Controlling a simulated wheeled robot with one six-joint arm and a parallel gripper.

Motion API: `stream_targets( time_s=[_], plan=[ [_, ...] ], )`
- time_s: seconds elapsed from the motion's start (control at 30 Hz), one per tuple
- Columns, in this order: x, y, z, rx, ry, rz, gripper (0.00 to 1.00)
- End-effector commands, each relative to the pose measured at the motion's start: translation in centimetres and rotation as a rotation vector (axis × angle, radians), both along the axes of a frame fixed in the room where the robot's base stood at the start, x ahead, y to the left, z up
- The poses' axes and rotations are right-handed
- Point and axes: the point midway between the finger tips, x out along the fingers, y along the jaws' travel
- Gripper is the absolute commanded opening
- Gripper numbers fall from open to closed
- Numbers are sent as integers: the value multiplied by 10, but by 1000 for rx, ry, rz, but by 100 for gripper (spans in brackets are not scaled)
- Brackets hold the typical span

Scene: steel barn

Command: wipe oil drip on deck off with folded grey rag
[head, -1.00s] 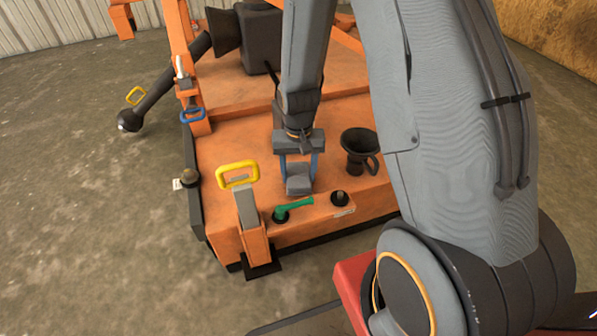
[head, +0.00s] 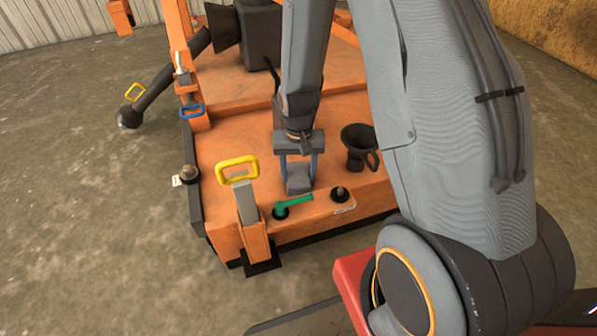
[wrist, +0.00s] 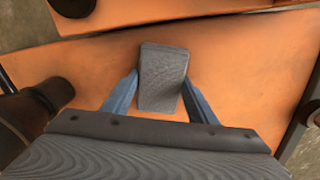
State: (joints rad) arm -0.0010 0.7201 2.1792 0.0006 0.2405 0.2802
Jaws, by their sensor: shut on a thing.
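The folded grey rag (head: 298,180) is between the blue fingers of my gripper (head: 299,172), low over the orange deck (head: 237,137). In the wrist view the rag (wrist: 162,78) sits between the two blue fingertips (wrist: 162,92), and my gripper is shut on it. I cannot tell whether the rag touches the deck. No oil drip shows on the visible deck; the rag and my gripper hide the patch under them.
A black funnel-shaped cup (head: 359,148) stands right of my gripper. A green-handled valve (head: 293,206) and a black knob (head: 340,193) are at the near edge. A yellow handle (head: 237,169) stands to the left.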

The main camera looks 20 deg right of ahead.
Motion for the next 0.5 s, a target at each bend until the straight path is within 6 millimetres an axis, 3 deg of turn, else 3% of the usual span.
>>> stream_targets(
  time_s=[0.43,0.5],
  plan=[
    [-37,0,3,0,7,0,35],
    [-42,0,2,0,10,0,30]
  ],
)
